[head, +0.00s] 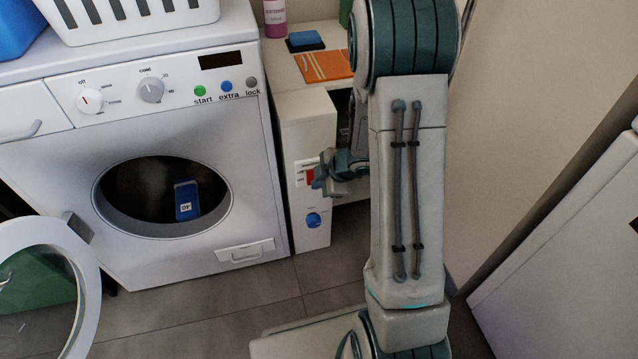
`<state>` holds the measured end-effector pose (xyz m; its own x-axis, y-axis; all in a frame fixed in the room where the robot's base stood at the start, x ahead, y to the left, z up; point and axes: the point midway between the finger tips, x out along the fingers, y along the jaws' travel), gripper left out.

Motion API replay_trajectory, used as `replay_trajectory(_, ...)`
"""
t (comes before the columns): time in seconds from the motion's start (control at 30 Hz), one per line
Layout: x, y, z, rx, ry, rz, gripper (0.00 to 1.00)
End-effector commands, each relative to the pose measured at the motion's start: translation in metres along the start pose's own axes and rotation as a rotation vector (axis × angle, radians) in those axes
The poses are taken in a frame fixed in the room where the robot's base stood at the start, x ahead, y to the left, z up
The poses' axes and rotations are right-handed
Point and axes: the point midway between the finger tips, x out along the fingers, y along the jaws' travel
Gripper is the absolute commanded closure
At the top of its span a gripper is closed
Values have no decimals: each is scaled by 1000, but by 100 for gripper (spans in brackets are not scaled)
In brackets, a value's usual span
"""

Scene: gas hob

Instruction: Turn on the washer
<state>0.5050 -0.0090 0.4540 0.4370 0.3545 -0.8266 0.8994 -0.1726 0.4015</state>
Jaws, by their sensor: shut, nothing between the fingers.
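The white washer (170,110) stands at the left with its round door (88,300) swung open to the left. Its panel has a dial with a red mark (90,101), a grey dial (151,90), a green start button (200,91), a blue extra button (226,86) and a grey lock button (251,82). A blue box-like item (187,200) is inside the drum. My gripper (319,178) is shut and empty, right of the washer, close to a red part (310,176) on a narrow white unit (308,130). I cannot tell whether they touch.
A blue knob (313,220) sits low on the narrow unit. A white basket (130,14) stands on the washer. Tiled floor (210,307) is open in front.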

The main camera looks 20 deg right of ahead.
Motion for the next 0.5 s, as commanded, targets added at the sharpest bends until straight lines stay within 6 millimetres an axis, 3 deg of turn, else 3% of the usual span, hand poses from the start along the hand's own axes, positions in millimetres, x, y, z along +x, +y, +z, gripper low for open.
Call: replay_trajectory(0.5, 3, 4, 0, 0, 0, 0, 100)
